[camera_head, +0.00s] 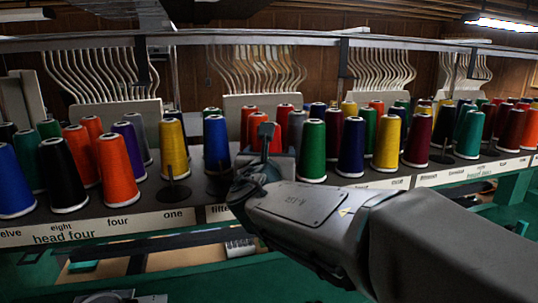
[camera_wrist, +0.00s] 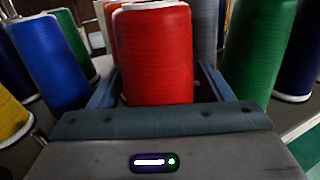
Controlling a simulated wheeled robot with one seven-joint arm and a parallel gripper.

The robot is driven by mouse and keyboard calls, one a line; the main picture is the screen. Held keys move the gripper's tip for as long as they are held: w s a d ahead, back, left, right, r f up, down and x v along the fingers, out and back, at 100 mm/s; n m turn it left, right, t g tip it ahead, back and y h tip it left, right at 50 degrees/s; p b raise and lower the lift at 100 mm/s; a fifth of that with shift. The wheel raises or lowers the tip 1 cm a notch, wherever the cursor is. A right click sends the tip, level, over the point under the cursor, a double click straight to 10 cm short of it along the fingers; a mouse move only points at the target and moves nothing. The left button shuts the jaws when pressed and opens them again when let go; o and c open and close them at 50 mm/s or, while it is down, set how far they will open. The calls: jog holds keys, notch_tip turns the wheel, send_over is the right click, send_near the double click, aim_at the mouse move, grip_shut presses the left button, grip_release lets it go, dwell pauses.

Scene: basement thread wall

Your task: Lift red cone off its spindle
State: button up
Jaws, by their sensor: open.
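In the wrist view a red cone (camera_wrist: 157,60) of thread stands upright in the middle, straight ahead of my gripper (camera_wrist: 158,82). One blue-grey finger is on its left and the other on its right. The jaws are open, and I cannot tell whether either finger touches the cone. The cone's base is hidden behind the gripper body. In the head view my gripper (camera_head: 264,150) reaches into the thread rack, and the red cone (camera_head: 257,121) shows behind it, partly covered. Its spindle is hidden in both views.
A blue cone (camera_head: 216,142) stands left of my gripper and a green cone (camera_head: 312,150) close to its right. Two bare spindles (camera_head: 172,176) are in the front row at left. More cones crowd behind. A metal rail (camera_head: 250,38) runs above the rack.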

jog(key=c, duration=1.1)
jog(key=shift+c, duration=0.2)
notch_tip(320, 180, up, 10)
jog(key=shift+p, duration=0.5)
